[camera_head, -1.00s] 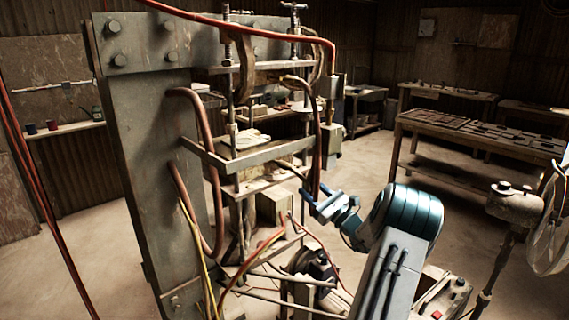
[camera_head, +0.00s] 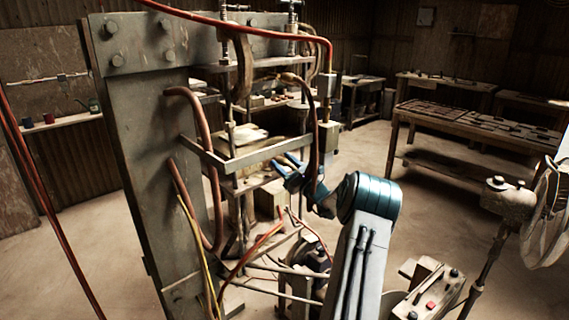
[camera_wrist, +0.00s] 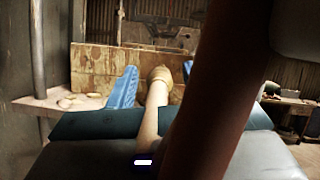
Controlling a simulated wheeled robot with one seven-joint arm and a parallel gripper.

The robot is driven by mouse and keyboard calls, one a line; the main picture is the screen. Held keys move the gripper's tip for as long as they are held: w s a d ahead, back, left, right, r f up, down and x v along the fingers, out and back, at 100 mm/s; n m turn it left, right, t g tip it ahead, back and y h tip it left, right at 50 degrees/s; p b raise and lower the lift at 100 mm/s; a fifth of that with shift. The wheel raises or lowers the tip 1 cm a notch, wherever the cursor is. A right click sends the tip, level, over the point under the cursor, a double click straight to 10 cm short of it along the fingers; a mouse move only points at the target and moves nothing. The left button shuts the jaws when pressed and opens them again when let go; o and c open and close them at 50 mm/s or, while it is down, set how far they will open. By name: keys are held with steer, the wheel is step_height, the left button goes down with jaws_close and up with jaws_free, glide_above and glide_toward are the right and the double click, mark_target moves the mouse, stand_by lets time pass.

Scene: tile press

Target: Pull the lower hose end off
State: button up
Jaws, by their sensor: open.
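My gripper (camera_head: 286,164) is at the front right of the press (camera_head: 143,150), with its blue fingers pointing toward the press interior. The fingers (camera_wrist: 154,82) stand apart in the wrist view. A pale tan rod or hose piece (camera_wrist: 152,115) with a rounded end lies between them in the picture; I cannot tell whether they touch it. A dark red hose (camera_head: 318,140) hangs from the upper part of the press and passes in front of my gripper. A dark reddish-brown hose (camera_wrist: 213,90) covers much of the wrist view close to the lens. Which end is the lower hose end is unclear.
Orange and yellow hoses (camera_head: 204,260) run low by the press. A control box with a red button (camera_head: 431,298) stands at the lower right. A fan (camera_head: 548,215) is at the right edge. The floor between the press and the back tables (camera_head: 470,140) is clear.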

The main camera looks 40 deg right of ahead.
jaws_close()
steer(key=shift+s+f, duration=0.15)
steer(key=shift+s, duration=0.25)
steer(key=shift+s+d+b, duration=0.15)
steer(key=shift+s+b, duration=0.45)
steer(key=shift+s, duration=0.65)
jaws_free()
steer(key=shift+s, duration=0.1)
steer(key=b, duration=0.3)
glide_toward(287, 163)
steer(key=v, duration=0.5)
steer(key=shift+s+d, duration=0.15)
steer(key=shift+s, duration=0.25)
